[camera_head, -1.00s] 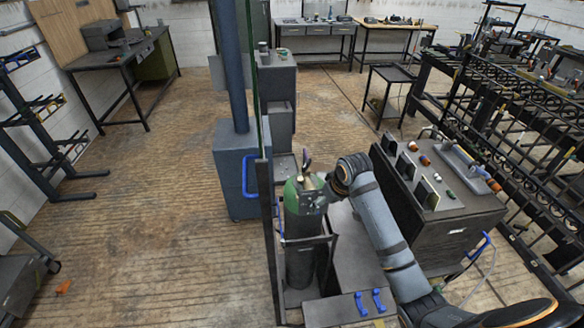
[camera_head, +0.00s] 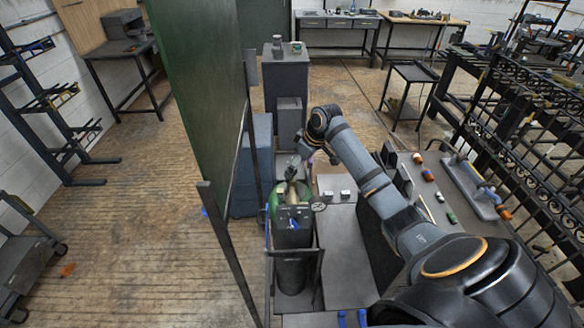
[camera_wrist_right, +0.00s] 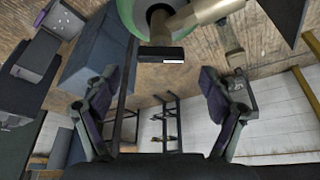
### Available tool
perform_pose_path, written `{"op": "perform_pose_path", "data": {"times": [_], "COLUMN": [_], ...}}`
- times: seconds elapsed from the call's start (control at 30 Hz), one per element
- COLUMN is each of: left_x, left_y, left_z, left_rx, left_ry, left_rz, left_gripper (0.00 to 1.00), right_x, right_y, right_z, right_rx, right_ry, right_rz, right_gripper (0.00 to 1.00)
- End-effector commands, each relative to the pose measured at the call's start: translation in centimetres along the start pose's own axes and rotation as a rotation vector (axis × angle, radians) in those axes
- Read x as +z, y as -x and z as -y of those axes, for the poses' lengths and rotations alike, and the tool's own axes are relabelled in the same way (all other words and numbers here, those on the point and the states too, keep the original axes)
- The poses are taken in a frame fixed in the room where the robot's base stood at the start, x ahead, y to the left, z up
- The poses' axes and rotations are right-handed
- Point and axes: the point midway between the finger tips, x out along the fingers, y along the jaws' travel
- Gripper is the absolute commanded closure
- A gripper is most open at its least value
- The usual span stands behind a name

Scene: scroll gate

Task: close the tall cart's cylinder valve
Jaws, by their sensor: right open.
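The green-topped cylinder (camera_head: 291,250) stands upright in a dark cart frame (camera_head: 318,275) in the head view. Its brass valve (camera_head: 291,190) shows at the top, and a round gauge (camera_head: 318,206) sits beside it. In the right wrist view the green shoulder (camera_wrist_right: 128,12) and the brass valve (camera_wrist_right: 190,20) fill the top of the picture. My right gripper (camera_wrist_right: 160,95) is open and empty, its fingers apart below the valve in that view. In the head view the right gripper (camera_head: 306,153) is just beyond the cylinder top, partly hidden by its own wrist. My left gripper is not in view.
A tall green screen (camera_head: 205,90) stands just left of the cart. A grey cabinet (camera_head: 286,80) stands behind it. Wooden floor (camera_head: 130,220) is free at left.

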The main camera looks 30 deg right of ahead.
Motion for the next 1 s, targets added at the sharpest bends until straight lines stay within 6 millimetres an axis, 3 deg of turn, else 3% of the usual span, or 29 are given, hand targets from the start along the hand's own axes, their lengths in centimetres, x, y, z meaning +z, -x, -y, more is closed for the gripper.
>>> {"op": "perform_pose_path", "data": {"times": [0.23, 0.57, 0.9, 1.0], "left_x": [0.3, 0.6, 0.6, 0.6], "left_y": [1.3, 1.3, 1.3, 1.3], "left_z": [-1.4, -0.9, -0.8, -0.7], "left_rx": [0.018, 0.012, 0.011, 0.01], "left_ry": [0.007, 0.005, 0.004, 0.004], "left_rz": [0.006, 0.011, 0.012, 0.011], "left_gripper": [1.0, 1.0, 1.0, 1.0], "right_x": [-0.1, 0.0, 0.0, 0.0], "right_y": [-3.4, -4.0, -4.0, -4.0], "right_z": [0.1, 0.0, 0.0, 0.0], "right_rx": [-0.001, 0.001, 0.001, 0.001], "right_ry": [-0.001, 0.001, 0.001, 0.001], "right_rz": [0.0, 0.0, 0.0, 0.0], "right_gripper": [0.17, 0.17, 0.63, 0.71]}}
